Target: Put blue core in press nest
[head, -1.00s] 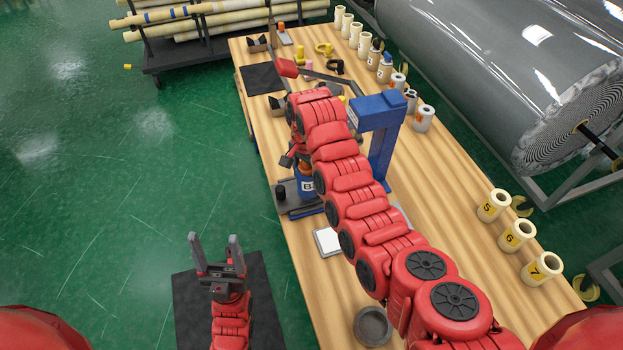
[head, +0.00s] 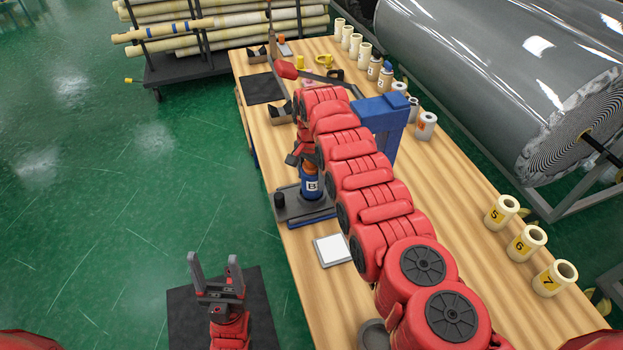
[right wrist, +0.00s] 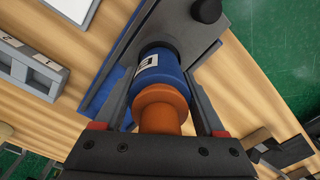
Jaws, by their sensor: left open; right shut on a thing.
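In the head view this gripper (head: 307,163) is partly hidden by my right arm. The core is at the grey base (head: 290,212) of the blue press (head: 385,112). Its far end meets a dark round part in the right wrist view; I cannot tell whether it is fully seated. My left gripper (head: 216,278) is open and empty, left of the bench.
A black knob (head: 279,200) stands on the press base's left side. A white square plate (head: 331,250) lies in front. Cream rolls (head: 501,210) marked 5, 6 and 7 stand at the right. More rolls line the bench's back edge. A big grey roll (head: 490,80) lies behind.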

